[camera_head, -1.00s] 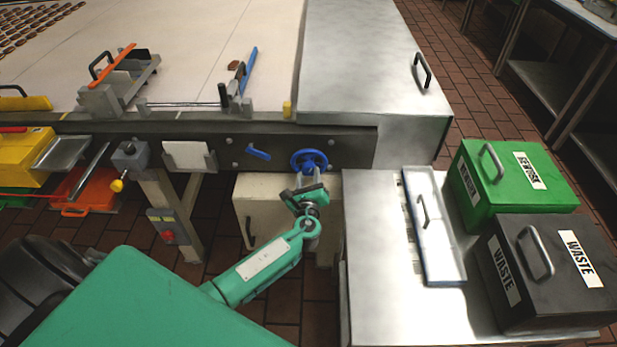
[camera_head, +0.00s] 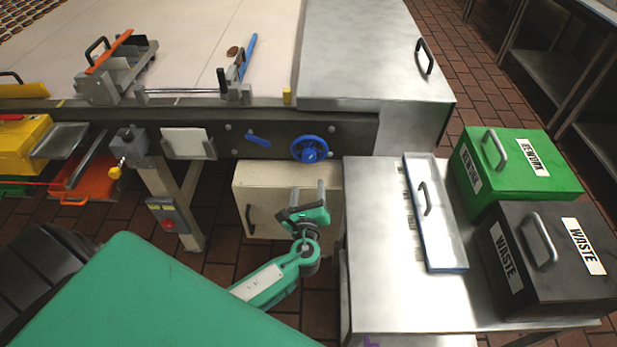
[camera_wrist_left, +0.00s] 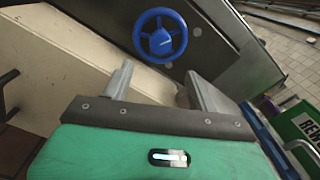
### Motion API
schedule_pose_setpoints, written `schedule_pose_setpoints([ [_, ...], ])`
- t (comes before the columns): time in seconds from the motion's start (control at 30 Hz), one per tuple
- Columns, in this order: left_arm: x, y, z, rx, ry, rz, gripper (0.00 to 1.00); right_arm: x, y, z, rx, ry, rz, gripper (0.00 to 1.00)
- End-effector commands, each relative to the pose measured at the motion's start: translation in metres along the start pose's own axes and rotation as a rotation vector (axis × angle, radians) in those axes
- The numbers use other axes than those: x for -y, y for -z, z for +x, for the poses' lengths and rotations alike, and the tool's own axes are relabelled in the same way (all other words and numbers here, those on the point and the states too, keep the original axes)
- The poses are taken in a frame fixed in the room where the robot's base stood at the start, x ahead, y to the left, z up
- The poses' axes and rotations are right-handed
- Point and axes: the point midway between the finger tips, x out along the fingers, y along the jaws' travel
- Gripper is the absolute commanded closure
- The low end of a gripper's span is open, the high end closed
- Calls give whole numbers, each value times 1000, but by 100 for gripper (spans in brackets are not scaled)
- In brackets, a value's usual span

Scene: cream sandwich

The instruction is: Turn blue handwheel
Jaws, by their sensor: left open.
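The blue handwheel (camera_head: 309,149) is mounted on the dark side rail of the conveyor, near its right end. It also shows whole at the top of the left wrist view (camera_wrist_left: 160,35). My left gripper (camera_head: 307,190) is below the handwheel in the head view, apart from it. In the left wrist view its two grey fingers (camera_wrist_left: 158,85) are spread with nothing between them, and the wheel lies beyond the fingertips. My right gripper is not in view.
A blue lever (camera_head: 258,140) sits on the rail left of the wheel. A cream cabinet (camera_head: 262,212) stands under the rail behind my gripper. A metal table (camera_head: 385,250) at right bears a shallow tray (camera_head: 436,212), a green REWORK bin (camera_head: 510,170) and a black WASTE bin (camera_head: 540,270).

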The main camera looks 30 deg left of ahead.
Motion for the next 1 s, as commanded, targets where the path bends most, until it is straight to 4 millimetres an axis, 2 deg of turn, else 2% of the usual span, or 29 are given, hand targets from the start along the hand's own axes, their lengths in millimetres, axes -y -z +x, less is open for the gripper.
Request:
schedule_pose_setpoints([
  [0.1, -1, 2, -20, -2, 0, -1, 41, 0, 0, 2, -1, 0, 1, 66],
  [0.3, 0, 1, -37, 0, 0, 1, 41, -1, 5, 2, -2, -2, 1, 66],
  [0.6, 0, 0, -39, 0, 0, 1, 41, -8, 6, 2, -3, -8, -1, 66],
  [0.7, -3, 5, -39, -12, -5, -7, 41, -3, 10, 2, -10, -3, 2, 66],
  [0.77, -10, 16, -39, -43, -18, -27, 41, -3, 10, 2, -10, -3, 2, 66],
  [0.87, -36, 56, -42, -148, -74, -106, 41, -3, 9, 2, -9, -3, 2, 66],
  [0.97, -79, 116, -55, -297, -184, -245, 41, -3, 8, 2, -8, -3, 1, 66],
  [1.0, -99, 141, -64, -357, -241, -314, 41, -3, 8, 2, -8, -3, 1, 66],
])
